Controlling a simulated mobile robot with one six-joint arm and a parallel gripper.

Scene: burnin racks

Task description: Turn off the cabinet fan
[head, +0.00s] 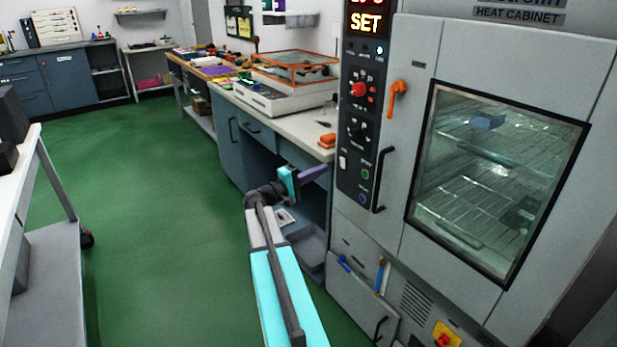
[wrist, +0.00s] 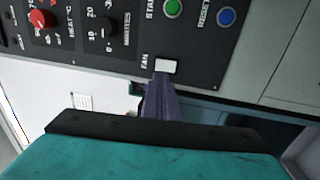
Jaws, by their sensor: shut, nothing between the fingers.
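The heat cabinet (head: 400,200) stands at the right with a tall dark control panel (head: 354,215) on its left side. The white fan switch (head: 342,163) is on the lower left of that panel. In the wrist view the fan switch (wrist: 166,66) is a small white rocker beside the word FAN. My gripper (head: 325,168) is shut and empty, its purple fingers pointing at the switch from the left. In the wrist view my gripper (wrist: 163,80) ends right at the near edge of the switch. I cannot tell whether it touches, or which way the rocker is set.
A green START button (wrist: 172,7) and a blue RESET button (wrist: 226,17) are close to the switch. A red knob (head: 359,90), a black knob (head: 357,132) and an orange door handle (head: 397,97) are above. A workbench (head: 290,123) adjoins the cabinet. Green floor (head: 160,220) is clear at left.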

